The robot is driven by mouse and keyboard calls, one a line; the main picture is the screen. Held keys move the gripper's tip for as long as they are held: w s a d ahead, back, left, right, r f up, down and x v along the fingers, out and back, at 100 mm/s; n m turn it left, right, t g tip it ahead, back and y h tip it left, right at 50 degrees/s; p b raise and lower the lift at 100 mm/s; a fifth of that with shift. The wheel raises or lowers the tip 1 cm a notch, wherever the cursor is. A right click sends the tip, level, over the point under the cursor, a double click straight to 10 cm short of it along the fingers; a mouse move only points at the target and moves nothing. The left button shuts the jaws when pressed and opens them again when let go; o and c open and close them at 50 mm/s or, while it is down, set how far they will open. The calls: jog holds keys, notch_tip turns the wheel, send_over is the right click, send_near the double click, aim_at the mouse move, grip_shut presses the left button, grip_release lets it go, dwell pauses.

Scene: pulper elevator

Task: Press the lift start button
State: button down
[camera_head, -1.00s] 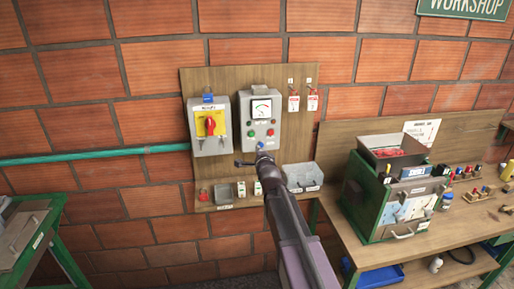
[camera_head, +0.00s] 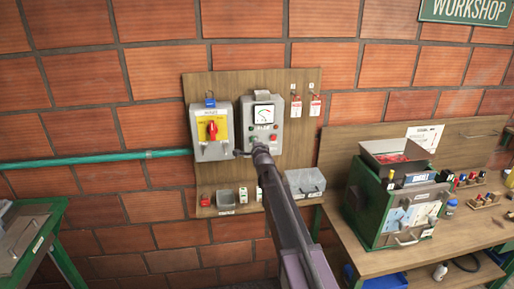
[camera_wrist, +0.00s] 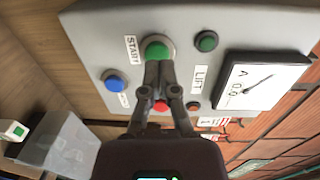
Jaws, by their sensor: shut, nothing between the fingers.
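The grey lift control box (camera_head: 249,108) hangs on a wooden board on the brick wall. In the wrist view, the green button (camera_wrist: 158,46) stands beside the "START" label (camera_wrist: 131,48). My gripper (camera_wrist: 159,66) is shut and empty, with its fingertips over the near edge of this green button; I cannot tell whether they press it. A blue button (camera_wrist: 115,82) is to the left, and a red button (camera_wrist: 161,105) shows partly behind the fingers. In the head view my arm hides the lower part of the box.
A switch box with a red rotary knob (camera_head: 212,129) hangs left of the control box. Red tags (camera_head: 296,106) hang at its right. A grey bin (camera_head: 305,182) sits on the shelf below. A workbench with a green toolbox (camera_head: 385,215) stands at the right.

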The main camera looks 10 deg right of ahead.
jog(key=shift+w, duration=0.6)
jog(key=shift+w, duration=0.1)
jog(key=shift+w+r, duration=0.1)
jog(key=shift+w, duration=0.65)
jog(key=s+p, duration=0.1)
jog(key=s, duration=1.3)
jog(key=shift+s+r, duration=0.2)
jog(key=shift+r, duration=0.25)
jog(key=shift+f, duration=0.1)
